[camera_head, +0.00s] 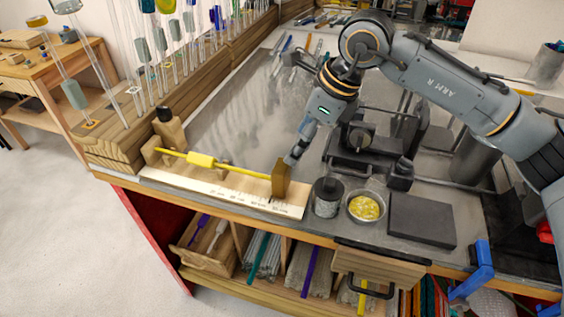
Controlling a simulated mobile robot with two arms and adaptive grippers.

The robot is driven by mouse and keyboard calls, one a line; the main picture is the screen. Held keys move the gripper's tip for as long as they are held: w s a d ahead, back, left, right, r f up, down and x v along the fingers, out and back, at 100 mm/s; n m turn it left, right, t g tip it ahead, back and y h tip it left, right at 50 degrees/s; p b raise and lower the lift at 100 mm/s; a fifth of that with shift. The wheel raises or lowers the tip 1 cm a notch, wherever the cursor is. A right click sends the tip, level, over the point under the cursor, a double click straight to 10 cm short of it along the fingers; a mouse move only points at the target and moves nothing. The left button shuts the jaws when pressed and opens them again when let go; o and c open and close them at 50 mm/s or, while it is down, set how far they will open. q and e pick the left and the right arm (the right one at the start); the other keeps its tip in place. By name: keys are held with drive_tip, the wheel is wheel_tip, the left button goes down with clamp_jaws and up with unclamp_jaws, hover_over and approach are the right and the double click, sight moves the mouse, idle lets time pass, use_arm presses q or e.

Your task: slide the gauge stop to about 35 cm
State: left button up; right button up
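The gauge is a pale wooden board (225,193) with a printed cm scale along the bench's front edge; the numbers are too small to read surely. The gauge stop (281,179) is a brown wooden block toward the board's right end. A yellow glass rod (235,168) with a thicker middle lies along the gauge, its right end near the stop. My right gripper (293,159) points down at the stop's top and appears to touch it; its fingers overlap in this view, so whether they are open or shut is unclear. My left gripper is not in view.
A dark cup (327,197), a bowl of yellow bits (364,207) and a dark flat block (422,220) stand right of the gauge. A wooden rack (128,128) of upright glass rods is at the left. Bare grey bench top lies behind the gauge.

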sight(282, 167)
drive_tip(key=p+x, duration=0.2)
drive_tip(key=x, duration=0.3)
drive_tip(key=shift+w+a+f, duration=0.15)
drive_tip(key=shift+f, duration=0.2)
drive_tip(key=p+x, duration=0.1)
drive_tip(key=x, duration=0.2)
drive_tip(key=shift+f, duration=0.25)
drive_tip(key=shift+a+f, duration=0.2)
drive_tip(key=shift+f, duration=0.2)
drive_tip(key=shift+w, duration=0.1)
clamp_jaws()
drive_tip(key=shift+d+f+b, duration=0.2)
drive_tip(key=shift+d+b, duration=0.15)
drive_tip(key=shift+b, duration=0.05)
drive_tip(key=shift+s+d+b, duration=0.35)
drive_tip(key=shift+d+b, duration=0.4)
drive_tip(key=shift+d, duration=0.1)
drive_tip(key=shift+s+d+r, duration=0.15)
drive_tip(key=shift+d, duration=0.1)
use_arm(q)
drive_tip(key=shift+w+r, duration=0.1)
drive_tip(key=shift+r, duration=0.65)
use_arm(e)
unclamp_jaws()
